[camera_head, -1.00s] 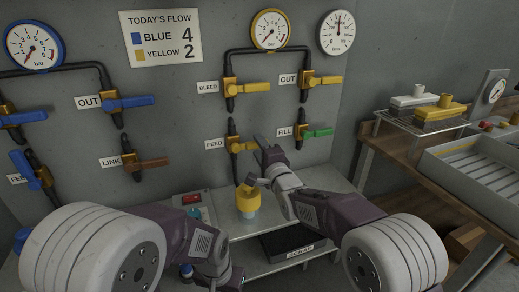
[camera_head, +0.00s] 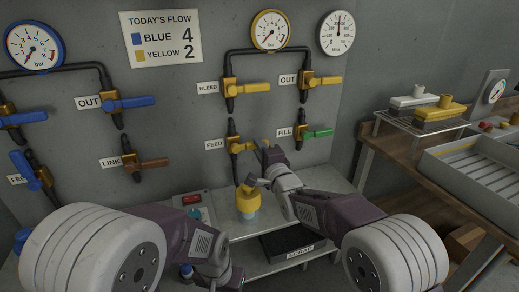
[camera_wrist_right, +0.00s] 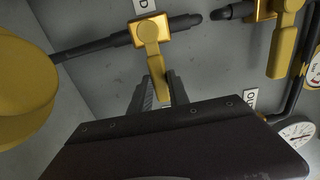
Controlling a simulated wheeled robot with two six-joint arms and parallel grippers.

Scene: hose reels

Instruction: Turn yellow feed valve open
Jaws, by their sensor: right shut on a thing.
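The yellow feed valve (camera_head: 236,146) sits on the wall pipe beside the FEED label, above a yellow-topped canister (camera_head: 248,200). Its handle points right, across the upright pipe. My right gripper (camera_head: 264,147) is at the handle's outer end. In the right wrist view the valve body (camera_wrist_right: 150,30) shows at the top, and its yellow handle (camera_wrist_right: 153,62) runs down between the fingers of my right gripper (camera_wrist_right: 158,90), which is shut on it. My left gripper (camera_head: 232,278) is low at the front, away from the valve; its fingers are unclear.
The green FILL valve (camera_head: 317,133) is close to the right of my right gripper. The yellow BLEED valve (camera_head: 232,87) and OUT valve (camera_head: 307,81) are above. A brown LINK valve (camera_head: 150,163) is to the left. A black SCRAP tray (camera_head: 290,243) lies below.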

